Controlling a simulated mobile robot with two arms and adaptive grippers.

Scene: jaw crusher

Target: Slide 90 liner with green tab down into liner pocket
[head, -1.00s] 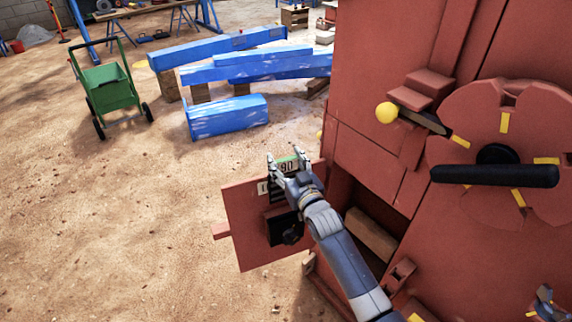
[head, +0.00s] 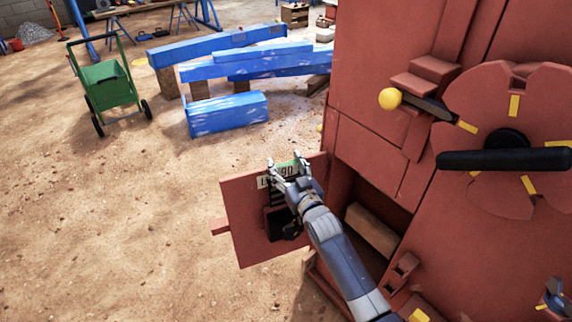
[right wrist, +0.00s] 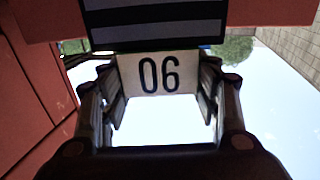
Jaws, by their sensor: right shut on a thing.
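The 90 liner (head: 287,171) has a pale number plate with a green tab on top and a dark striped body below. It is upright at the upper edge of the open red door (head: 247,211). My right gripper (head: 287,174) is shut on its sides at the number plate. In the right wrist view the plate (right wrist: 158,75) reads upside down between my two fingers, close to the black-and-white striped part (right wrist: 155,22). The liner's lower part is in front of the door, above a black block (head: 283,224). The pocket's inside is hidden.
The red crusher body (head: 370,140) stands just right of the door, with an open recess (head: 345,195) beside it. A yellow-knobbed lever (head: 390,99) and a black-handled wheel (head: 515,155) are on it. Blue beams (head: 228,113) and a green cart (head: 108,85) stand behind. Sandy ground is free at left.

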